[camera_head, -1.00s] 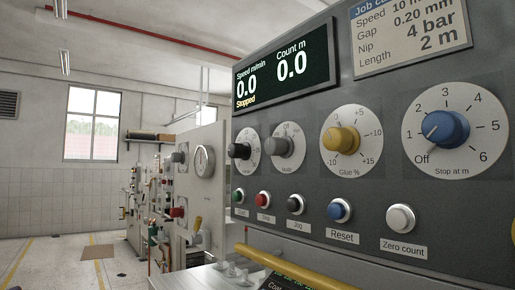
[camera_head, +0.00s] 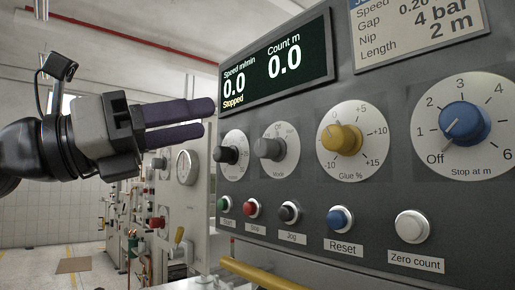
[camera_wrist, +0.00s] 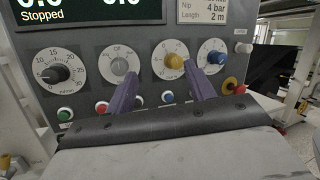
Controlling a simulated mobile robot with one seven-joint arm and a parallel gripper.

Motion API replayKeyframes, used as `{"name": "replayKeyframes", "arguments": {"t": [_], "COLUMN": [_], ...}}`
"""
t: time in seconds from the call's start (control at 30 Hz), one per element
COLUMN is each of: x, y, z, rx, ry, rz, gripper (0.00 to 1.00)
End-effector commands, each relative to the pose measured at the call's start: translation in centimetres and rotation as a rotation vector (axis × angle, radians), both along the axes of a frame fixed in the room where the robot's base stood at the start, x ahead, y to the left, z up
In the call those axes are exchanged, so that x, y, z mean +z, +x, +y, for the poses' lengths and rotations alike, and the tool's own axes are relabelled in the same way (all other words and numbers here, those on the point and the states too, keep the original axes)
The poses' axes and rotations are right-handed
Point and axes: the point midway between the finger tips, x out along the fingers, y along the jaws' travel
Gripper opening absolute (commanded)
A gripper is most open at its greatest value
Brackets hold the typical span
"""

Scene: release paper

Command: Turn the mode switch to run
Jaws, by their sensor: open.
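The mode switch (camera_head: 268,148) is a grey knob on a round white dial marked "Mode", on the dark control panel. Its setting is too small to read.
A black knob (camera_head: 226,155) is left of the mode switch, and a blue stop knob (camera_head: 465,124) is far right. Several push buttons, including blue Reset (camera_head: 340,218), line the panel below. The display (camera_head: 275,65) reads "Stopped". A yellow rail (camera_head: 262,275) runs below the panel.

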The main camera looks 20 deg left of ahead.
Motion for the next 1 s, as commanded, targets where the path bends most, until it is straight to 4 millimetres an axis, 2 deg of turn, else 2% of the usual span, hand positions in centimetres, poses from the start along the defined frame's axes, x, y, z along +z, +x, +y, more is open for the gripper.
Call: {"name": "replayKeyframes", "arguments": {"t": [0.03, 0.13, 0.27, 0.4, 0.57, 1.0], "x": [0.0, -0.3, -0.7, -0.8, -0.8, -0.7], "y": [1.1, 2.7, 3.8, 4.5, 6.3, 13.6], "z": [0.5, 1.7, 2.9, 3.1, 1.8, -3.2], "rx": [0.074, 0.185, 0.269, 0.294, 0.290, 0.288], "ry": [0.047, 0.115, 0.162, 0.177, 0.176, 0.175], "rz": [0.050, 0.132, 0.196, 0.217, 0.217, 0.215], "gripper": [0.54, 0.54, 0.54, 0.54, 0.54, 0.54]}}
